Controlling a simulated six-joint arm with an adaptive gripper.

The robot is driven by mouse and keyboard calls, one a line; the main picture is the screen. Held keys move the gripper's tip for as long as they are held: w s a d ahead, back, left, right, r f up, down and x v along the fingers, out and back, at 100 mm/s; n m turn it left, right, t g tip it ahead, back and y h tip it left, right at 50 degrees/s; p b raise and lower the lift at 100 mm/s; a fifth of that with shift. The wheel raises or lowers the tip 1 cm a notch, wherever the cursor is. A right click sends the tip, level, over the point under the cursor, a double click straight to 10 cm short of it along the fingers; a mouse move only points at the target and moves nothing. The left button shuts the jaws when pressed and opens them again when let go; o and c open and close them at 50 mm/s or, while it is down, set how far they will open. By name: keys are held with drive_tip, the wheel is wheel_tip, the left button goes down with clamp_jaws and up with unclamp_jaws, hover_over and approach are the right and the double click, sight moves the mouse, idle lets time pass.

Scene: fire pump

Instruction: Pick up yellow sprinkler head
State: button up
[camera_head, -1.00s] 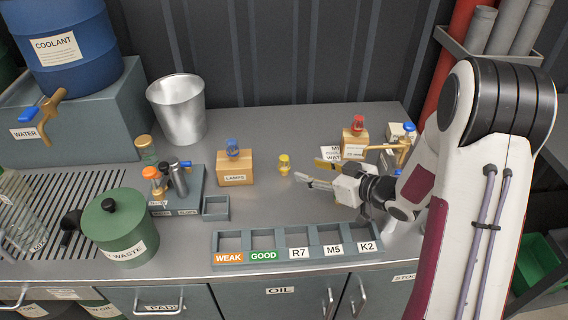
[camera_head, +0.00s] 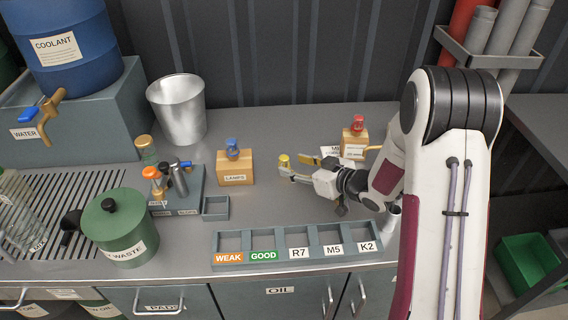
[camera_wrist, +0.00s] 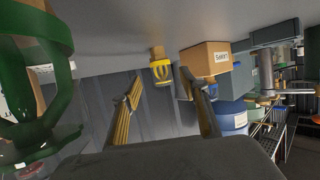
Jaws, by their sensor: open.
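The yellow sprinkler head (camera_head: 283,160) stands on the grey worktop, right of the wooden block labelled LAMPS. My gripper (camera_head: 290,167) is open and low over the worktop, pointing left, with its fingertips close by the head. In the wrist view, which is upside down, the yellow head (camera_wrist: 161,70) shows between the two spread yellow-padded fingers (camera_wrist: 160,82), near or just beyond their tips. I cannot tell whether the fingers touch it. Nothing is held.
The LAMPS block (camera_head: 235,167) with a blue-topped piece stands left of the head. Another wooden block (camera_head: 354,141) bears a red piece behind my gripper. A labelled compartment tray (camera_head: 297,257) lies in front. A green caged object (camera_wrist: 35,90) looms close in the wrist view.

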sight(288, 164)
drive_tip(key=shift+w+a, duration=0.1)
idle(0.3)
drive_tip(key=shift+x, duration=2.6)
drive_tip(key=shift+f, duration=0.15)
drive_tip(key=c, duration=1.2)
